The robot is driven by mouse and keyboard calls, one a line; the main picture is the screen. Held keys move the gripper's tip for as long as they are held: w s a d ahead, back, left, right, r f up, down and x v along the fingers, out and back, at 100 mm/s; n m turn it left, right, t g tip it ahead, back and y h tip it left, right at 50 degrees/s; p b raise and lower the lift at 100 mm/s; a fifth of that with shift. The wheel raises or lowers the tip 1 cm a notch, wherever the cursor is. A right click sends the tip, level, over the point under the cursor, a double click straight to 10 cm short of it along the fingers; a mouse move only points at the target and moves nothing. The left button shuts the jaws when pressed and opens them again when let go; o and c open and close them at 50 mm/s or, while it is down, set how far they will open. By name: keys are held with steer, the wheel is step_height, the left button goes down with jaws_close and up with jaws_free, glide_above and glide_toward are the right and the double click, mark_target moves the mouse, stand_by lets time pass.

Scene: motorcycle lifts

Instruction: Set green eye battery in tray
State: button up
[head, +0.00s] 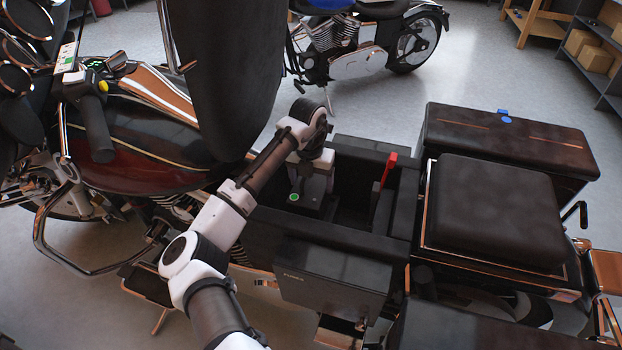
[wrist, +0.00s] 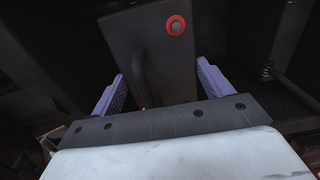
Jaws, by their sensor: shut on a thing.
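The black battery (head: 310,203), with a green eye on its top, is at the left part of the open black tray (head: 345,238) in the head view. In the wrist view, the dark battery (wrist: 150,45) shows a red-ringed round terminal and sits between two purple fingers. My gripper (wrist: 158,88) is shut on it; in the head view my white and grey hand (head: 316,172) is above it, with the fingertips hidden. The battery's lower part is hidden by the tray wall. I cannot tell whether it touches the tray floor.
A red strap (head: 387,170) stands up at the tray's right side. The raised dark seat (head: 222,75) hangs close to my arm at the upper left. A black seat pad (head: 493,210) and a dark case (head: 510,140) lie to the right. A second motorcycle (head: 365,40) stands behind.

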steer(key=shift+w+f+b, duration=0.15)
steer(key=shift+f+b, duration=1.1)
steer(key=shift+f, duration=0.1)
steer(key=shift+w+d+f, duration=0.1)
steer(key=shift+w+f, duration=0.05)
steer(key=shift+f, duration=0.8)
steer(key=shift+w+f+b, duration=0.15)
steer(key=shift+f+b, duration=0.15)
steer(key=shift+f, duration=0.65)
stand_by(1.1)
steer(key=o, duration=2)
steer(key=shift+f, duration=0.15)
steer(key=r, duration=0.4)
steer(key=s+r, duration=0.1)
steer(key=r, duration=0.9)
steer(key=shift+s+a+p, duration=0.2)
steer(key=shift+s+p, duration=0.05)
steer(key=shift+p, duration=0.1)
